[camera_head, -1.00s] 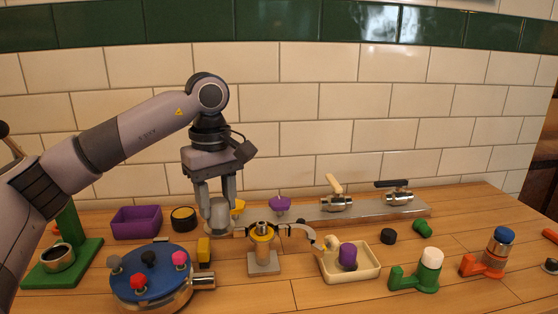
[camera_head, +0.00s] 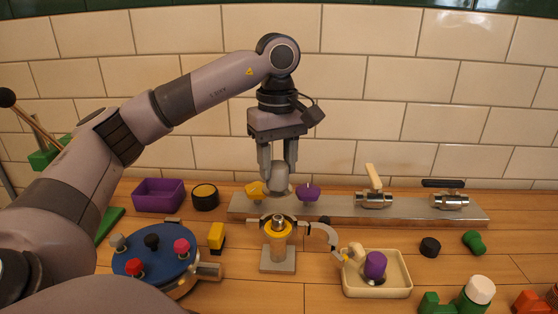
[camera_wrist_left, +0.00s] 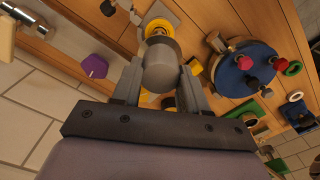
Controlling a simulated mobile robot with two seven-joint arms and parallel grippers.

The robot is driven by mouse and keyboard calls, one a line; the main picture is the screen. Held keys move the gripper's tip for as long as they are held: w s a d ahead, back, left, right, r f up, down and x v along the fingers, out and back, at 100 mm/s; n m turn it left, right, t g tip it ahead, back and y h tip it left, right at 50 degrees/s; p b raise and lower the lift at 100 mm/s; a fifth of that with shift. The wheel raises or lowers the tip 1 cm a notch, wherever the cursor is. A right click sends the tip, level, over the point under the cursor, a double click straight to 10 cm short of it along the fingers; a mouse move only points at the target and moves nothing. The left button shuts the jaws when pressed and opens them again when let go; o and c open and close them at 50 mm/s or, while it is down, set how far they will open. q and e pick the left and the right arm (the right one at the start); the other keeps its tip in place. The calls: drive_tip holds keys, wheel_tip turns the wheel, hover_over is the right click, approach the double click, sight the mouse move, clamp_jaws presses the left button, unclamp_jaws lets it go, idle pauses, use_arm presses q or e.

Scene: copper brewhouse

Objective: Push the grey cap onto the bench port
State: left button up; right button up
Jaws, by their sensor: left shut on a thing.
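My left gripper (camera_head: 277,168) is shut on the grey cap (camera_head: 280,182), which hangs below the fingertips. In the left wrist view the cap (camera_wrist_left: 160,72) sits between the two fingers. The bench port (camera_head: 278,240) stands below it, a short post with a yellow collar and a metal top on a grey base. The cap is above the port with a gap between them and looks roughly in line with it. A curved metal clamp arm (camera_head: 322,236) is swung out to the port's right. My right gripper is not in view.
A metal rail (camera_head: 340,208) with valves and coloured knobs runs behind the port. A blue round plate (camera_head: 150,262) with knobs is at left, a cream tray (camera_head: 405,288) with a purple piece at right. A purple bin (camera_head: 160,196) stands at the back left.

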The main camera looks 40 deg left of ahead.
use_arm(q)
drive_tip(key=b, duration=0.4)
hover_over(278, 217)
wheel_tip(278, 217, down, 5)
drive_tip(key=shift+f, duration=0.35)
drive_tip(key=shift+p, duration=0.35)
idle(0.7)
drive_tip(key=shift+f+b, duration=1.35)
drive_tip(key=shift+f, duration=0.5)
drive_tip(key=o, duration=1.2)
drive_tip(key=shift+o, duration=0.2)
drive_tip(key=shift+r, duration=0.1)
